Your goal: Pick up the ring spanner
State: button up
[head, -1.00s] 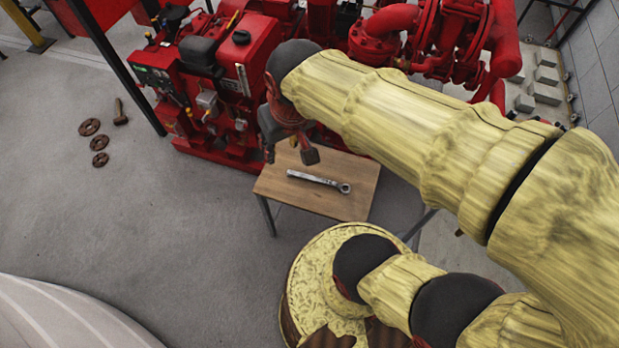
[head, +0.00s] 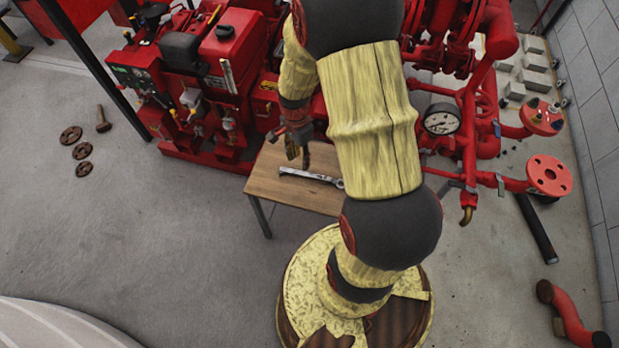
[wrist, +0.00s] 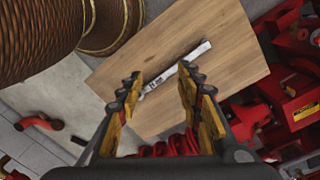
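The ring spanner (head: 310,175) is a silver tool lying flat on a small wooden table (head: 270,192). Its right end is partly hidden by my arm in the head view. In the wrist view the spanner (wrist: 193,53) lies diagonally on the table top (wrist: 225,75), and its shaft runs down between my fingers. My gripper (head: 297,152) hangs above the table near the spanner's middle. In the wrist view my gripper (wrist: 160,82) is open, with a finger on either side of part of the spanner and nothing held. It appears to be above the spanner, apart from it.
The red pumpset (head: 215,90) stands close behind the table. A pressure gauge (head: 440,122) and red pipes are to the right. Rusty discs (head: 82,152) and a hammer-like tool (head: 103,120) lie on the floor at left. The grey floor left of the table is clear.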

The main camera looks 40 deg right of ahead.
aim_at(304, 173)
jog(key=d+f+m, duration=0.1)
jog(key=f+m, duration=0.2)
jog(key=w+d+f+m, duration=0.1)
jog(key=f+m, duration=0.2)
jog(key=w+d+f+m, duration=0.1)
jog(key=f+m, duration=0.1)
jog(key=m, duration=0.1)
jog(key=shift+d+f+t+b, duration=0.25)
jog(key=shift+f+t+b, duration=0.05)
jog(key=shift+f, duration=0.1)
jog(key=shift+w+d+f+m, duration=0.25)
jog(key=shift+w+f+m, duration=0.05)
jog(key=shift+m, duration=0.4)
notch_tip(304, 173, down, 8)
jog(key=b, duration=0.3)
jog(key=shift+b, duration=0.35)
jog(key=shift+c, duration=0.6)
jog(key=c, duration=0.7)
jog(key=shift+r, duration=0.1)
grip_shut()
